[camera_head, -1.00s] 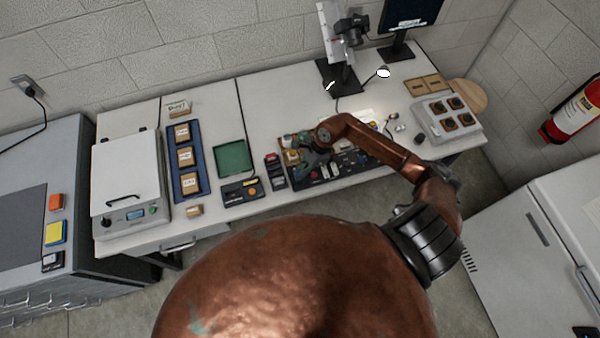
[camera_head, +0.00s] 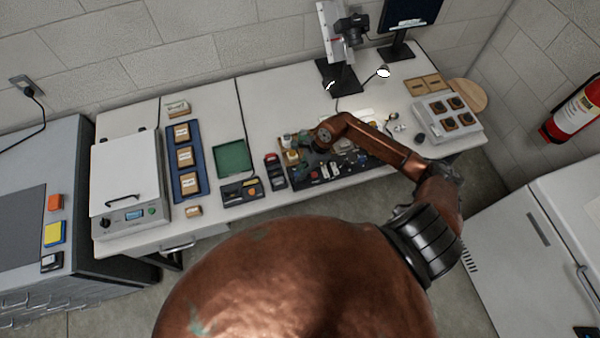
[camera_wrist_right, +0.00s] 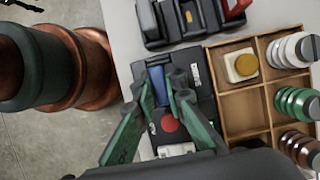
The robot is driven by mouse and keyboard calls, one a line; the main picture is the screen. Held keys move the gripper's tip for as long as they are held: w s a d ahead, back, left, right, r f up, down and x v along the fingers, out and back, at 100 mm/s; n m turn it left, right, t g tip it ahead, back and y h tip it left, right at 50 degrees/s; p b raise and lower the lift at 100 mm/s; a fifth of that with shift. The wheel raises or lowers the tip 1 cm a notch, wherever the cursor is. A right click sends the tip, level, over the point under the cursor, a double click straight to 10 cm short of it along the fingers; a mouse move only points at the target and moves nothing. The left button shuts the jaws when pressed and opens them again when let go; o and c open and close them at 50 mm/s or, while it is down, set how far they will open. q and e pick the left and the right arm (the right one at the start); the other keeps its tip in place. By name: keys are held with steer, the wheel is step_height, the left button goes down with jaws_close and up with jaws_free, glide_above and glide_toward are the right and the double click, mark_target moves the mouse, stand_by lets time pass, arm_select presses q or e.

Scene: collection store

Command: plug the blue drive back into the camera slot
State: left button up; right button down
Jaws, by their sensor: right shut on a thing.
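My right gripper (camera_wrist_right: 161,92) is shut in the right wrist view, its green-sided fingers on either side of a narrow blue piece (camera_wrist_right: 158,82), which looks like the blue drive. The blue piece is over a dark panel (camera_wrist_right: 202,78) with a red round part and a white block. I cannot tell whether the drive touches the panel or sits in a slot. In the head view, my right gripper (camera_head: 307,143) is small over the crowded middle of the bench, and the drive cannot be made out there. A black camera (camera_head: 352,29) is on the stand at the back. My left gripper is not in view.
A wooden compartment tray (camera_wrist_right: 246,112) with coils and a cream block lies right of the gripper. A black holder (camera_wrist_right: 186,20) stands beyond. In the head view, a green tray (camera_head: 233,158) and blue tray (camera_head: 176,157) lie left; a grey box (camera_head: 447,119) stands right.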

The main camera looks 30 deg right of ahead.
steer(key=shift+f+b, duration=0.5)
steer(key=shift+f, duration=0.05)
steer(key=c, duration=2.3)
jaws_free()
steer(key=shift+o, duration=0.2)
steer(key=p+v, duration=0.4)
steer(key=v, duration=0.7)
steer(key=shift+p, duration=0.4)
steer(key=shift+w, duration=0.1)
